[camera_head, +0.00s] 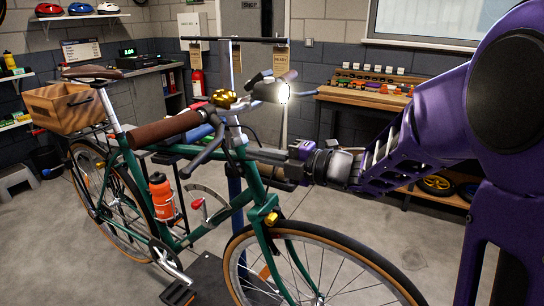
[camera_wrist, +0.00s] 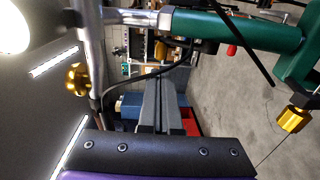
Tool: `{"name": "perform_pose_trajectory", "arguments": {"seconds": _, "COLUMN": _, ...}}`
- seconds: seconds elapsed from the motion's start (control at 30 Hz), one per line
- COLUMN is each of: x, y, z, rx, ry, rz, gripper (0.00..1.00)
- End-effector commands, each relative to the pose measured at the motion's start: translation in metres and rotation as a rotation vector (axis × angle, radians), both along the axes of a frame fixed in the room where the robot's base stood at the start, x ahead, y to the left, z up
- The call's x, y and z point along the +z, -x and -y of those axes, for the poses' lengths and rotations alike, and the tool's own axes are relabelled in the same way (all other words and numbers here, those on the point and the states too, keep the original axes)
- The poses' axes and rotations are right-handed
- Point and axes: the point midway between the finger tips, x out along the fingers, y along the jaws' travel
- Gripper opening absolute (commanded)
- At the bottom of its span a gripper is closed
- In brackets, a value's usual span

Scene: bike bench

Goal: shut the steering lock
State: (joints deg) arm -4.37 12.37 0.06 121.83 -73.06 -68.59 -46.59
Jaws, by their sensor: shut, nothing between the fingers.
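The bike's green frame (camera_head: 250,180) fills the middle of the head view. A lever with a red knob (camera_head: 197,204) sits by a pale curved plate (camera_head: 207,190) on the frame; I cannot tell for sure that this is the steering lock. A red knob also shows against the green tube in the wrist view (camera_wrist: 231,49). My gripper (camera_head: 270,165) is beside the bike's head tube, just under the handlebar. In the wrist view its grey fingers (camera_wrist: 163,100) are together and empty. Whether they touch the bike is unclear.
A gold bell (camera_head: 224,97) and a lit lamp (camera_head: 272,91) are on the handlebar. A gold part (camera_head: 271,217) is on the fork. An orange bottle (camera_head: 162,197) hangs on the frame. A blue stand post (camera_head: 236,205) is behind the head tube. A wooden workbench (camera_head: 365,97) stands behind.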

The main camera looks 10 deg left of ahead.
Motion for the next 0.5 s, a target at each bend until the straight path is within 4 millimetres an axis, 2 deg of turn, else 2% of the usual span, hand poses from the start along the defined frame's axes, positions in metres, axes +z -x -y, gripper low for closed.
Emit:
{"name": "perform_pose_trajectory", "arguments": {"seconds": 0.03, "x": -0.001, "y": -0.004, "z": -0.012, "rx": 0.003, "ry": 0.000, "rz": -0.001, "gripper": 0.00}}
{"name": "perform_pose_trajectory", "arguments": {"seconds": 0.2, "x": -0.003, "y": -0.017, "z": -0.043, "rx": 0.003, "ry": 0.000, "rz": 0.000, "gripper": 0.00}}
{"name": "perform_pose_trajectory", "arguments": {"seconds": 0.33, "x": -0.004, "y": -0.024, "z": -0.059, "rx": 0.001, "ry": 0.001, "rz": 0.000, "gripper": 0.00}}
{"name": "perform_pose_trajectory", "arguments": {"seconds": 0.5, "x": -0.005, "y": -0.029, "z": -0.070, "rx": 0.000, "ry": 0.001, "rz": 0.000, "gripper": 0.00}}
